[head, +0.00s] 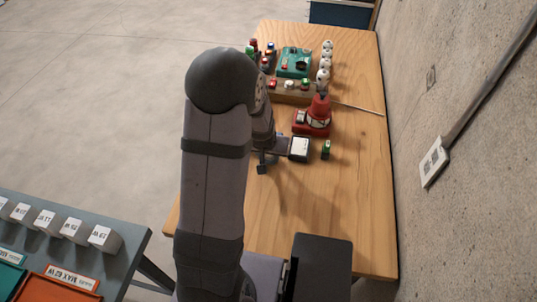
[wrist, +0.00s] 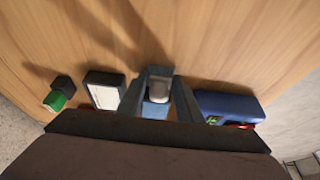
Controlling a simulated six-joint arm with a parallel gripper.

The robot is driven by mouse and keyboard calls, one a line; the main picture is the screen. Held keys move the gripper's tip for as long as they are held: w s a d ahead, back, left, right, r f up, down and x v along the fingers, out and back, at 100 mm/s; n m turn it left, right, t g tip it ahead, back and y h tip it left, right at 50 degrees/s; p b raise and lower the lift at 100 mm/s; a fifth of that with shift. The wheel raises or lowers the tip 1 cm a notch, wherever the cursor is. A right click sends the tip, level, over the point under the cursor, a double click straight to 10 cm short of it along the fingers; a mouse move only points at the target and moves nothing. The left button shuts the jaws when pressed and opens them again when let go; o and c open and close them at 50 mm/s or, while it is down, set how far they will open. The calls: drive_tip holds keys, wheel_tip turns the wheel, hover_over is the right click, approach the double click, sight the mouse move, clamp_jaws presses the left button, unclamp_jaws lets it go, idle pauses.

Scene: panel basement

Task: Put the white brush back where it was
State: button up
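My gripper (wrist: 159,82) is low over the wooden table, beside a dark box with a white face (head: 300,149). In the wrist view this box (wrist: 105,95) is just left of the fingers. A pale grey and blue piece (wrist: 157,94) shows between the fingers. I cannot tell whether they are closed on it or whether it is the white brush. In the head view my arm hides most of the gripper. No thing is clearly recognisable as a white brush in either view.
A green and black block (head: 326,149) and a red device (head: 312,117) stand close by; a blue box (wrist: 230,106) is on the gripper's other side. A green case (head: 294,61) and several white round pieces (head: 325,63) are farther back. The near right tabletop is clear.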

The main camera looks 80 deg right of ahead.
drive_tip(key=o, duration=0.4)
drive_tip(key=shift+r, duration=0.25)
drive_tip(key=b+v, duration=0.1)
drive_tip(key=v, duration=1)
drive_tip(key=shift+a+r, duration=0.15)
drive_tip(key=shift+r, duration=0.25)
